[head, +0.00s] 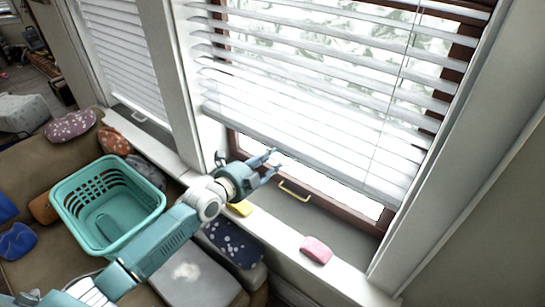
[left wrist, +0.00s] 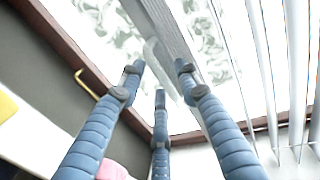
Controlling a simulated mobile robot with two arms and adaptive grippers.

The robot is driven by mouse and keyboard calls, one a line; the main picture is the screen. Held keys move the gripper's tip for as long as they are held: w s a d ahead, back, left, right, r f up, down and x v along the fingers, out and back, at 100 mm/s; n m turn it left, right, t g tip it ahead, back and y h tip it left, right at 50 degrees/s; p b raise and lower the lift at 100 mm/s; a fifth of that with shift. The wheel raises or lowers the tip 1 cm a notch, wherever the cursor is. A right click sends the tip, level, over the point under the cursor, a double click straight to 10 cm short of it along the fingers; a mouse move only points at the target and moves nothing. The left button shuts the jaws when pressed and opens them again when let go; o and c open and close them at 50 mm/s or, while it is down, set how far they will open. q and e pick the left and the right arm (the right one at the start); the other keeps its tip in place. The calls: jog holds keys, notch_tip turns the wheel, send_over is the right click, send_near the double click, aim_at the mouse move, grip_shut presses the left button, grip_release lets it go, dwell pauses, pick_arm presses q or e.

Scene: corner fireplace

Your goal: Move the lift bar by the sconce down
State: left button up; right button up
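The white slatted blind (head: 320,110) hangs partly lowered over the right window. Its bottom rail, which I take for the lift bar (head: 312,161), slants down to the right above the sill. In the left wrist view the rail (left wrist: 163,30) shows as a grey-white band beyond my fingertips. My left gripper (head: 272,164) is just below the rail's left part. Its three blue fingers (left wrist: 160,75) are spread open, with nothing clearly held. I cannot tell whether a fingertip touches the rail. No sconce is in view. My right gripper is not in view.
A brass handle (head: 294,191) sits on the lower window frame. A yellow item (head: 240,208) and a pink item (head: 316,249) lie on the sill. A teal basket (head: 108,200) stands on the cushioned seat at left, among several pillows. A thin cord (head: 403,70) hangs before the blind.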

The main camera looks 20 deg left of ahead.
pick_arm(q)
jog(key=shift+w+d+f, duration=0.15)
jog(key=shift+w, duration=0.4)
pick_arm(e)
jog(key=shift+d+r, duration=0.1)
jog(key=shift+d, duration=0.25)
pick_arm(q)
grip_shut()
